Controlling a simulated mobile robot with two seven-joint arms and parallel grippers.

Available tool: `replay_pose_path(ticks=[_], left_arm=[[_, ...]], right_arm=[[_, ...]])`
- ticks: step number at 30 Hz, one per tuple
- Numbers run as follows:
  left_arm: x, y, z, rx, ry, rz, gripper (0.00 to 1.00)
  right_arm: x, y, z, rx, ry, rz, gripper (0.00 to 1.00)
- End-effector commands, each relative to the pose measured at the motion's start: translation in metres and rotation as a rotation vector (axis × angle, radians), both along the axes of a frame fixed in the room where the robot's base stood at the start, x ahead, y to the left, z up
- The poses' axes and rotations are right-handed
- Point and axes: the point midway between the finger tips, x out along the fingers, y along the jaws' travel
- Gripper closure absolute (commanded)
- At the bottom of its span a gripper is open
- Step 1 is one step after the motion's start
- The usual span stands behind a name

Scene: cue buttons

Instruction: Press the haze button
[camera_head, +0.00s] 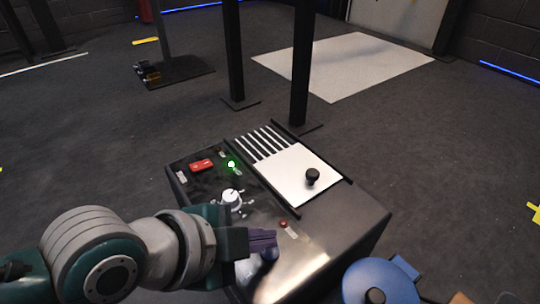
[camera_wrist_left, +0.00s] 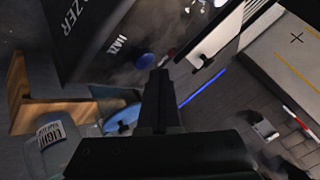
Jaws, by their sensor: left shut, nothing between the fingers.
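The haze button is the blue round button (camera_wrist_left: 145,61) beside the printed word HAZE (camera_wrist_left: 118,45) on a dark console. In the head view the blue button (camera_head: 270,254) shows just below my left fingertips, partly covered by them. My left gripper (camera_head: 268,240) is shut and empty, over the near left part of the console (camera_head: 345,232). In the left wrist view the shut fingers (camera_wrist_left: 160,76) point toward the console, with their tips near the blue button. I cannot tell whether they touch it. My right gripper is not in view.
The console also carries a small red button (camera_head: 283,224), a white knob (camera_head: 231,197), a green light (camera_head: 231,164), a red switch (camera_head: 201,165) and a black knob (camera_head: 312,176) on a white panel. A blue round object (camera_head: 378,282) stands at the near right. Dark posts rise behind.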

Motion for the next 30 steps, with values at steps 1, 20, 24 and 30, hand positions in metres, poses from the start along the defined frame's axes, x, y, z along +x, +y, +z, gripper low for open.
replay_pose_path(ticks=[1,20,24,30], left_arm=[[0.0000,0.0000,0.0000,0.000,0.000,0.000,1.00],[-0.0001,0.0001,-0.0043,0.000,0.001,-0.001,1.00],[-0.0001,0.0001,-0.0092,0.000,0.001,-0.001,1.00],[0.0000,0.0001,-0.0085,0.000,0.000,0.000,1.00]], right_arm=[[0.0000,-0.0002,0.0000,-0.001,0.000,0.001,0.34],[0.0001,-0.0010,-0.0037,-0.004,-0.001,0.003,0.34],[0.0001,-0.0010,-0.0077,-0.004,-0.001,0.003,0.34],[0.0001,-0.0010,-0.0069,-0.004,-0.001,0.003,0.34]])
